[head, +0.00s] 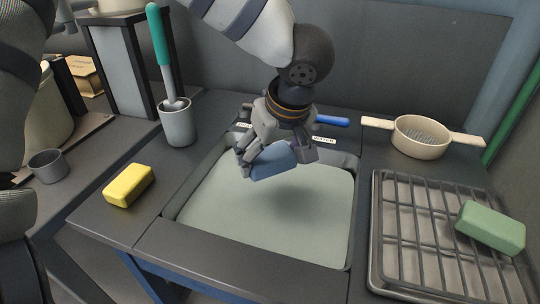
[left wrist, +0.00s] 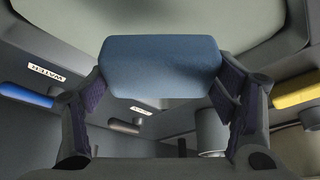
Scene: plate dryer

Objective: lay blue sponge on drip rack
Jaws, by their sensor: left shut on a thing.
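The blue sponge (head: 272,161) is held by my left gripper (head: 277,152) above the basin, clear of its floor. In the left wrist view the blue sponge (left wrist: 160,66) sits between the two fingers of the left gripper (left wrist: 160,85), which are shut on it. The drip rack (head: 408,236) is a dark grid of bars on a tray at the right of the head view. A green sponge (head: 491,228) lies on the rack's right part; its left part is bare. My right gripper is not in view.
The sink basin (head: 260,215) is pale and empty below the gripper. A yellow sponge (head: 130,185) lies left of it. A grey cup (head: 178,122) holds a green-handled brush (head: 158,40). A cream two-handled pot (head: 420,137) stands behind the rack. A blue tap handle (head: 331,120) is behind the basin.

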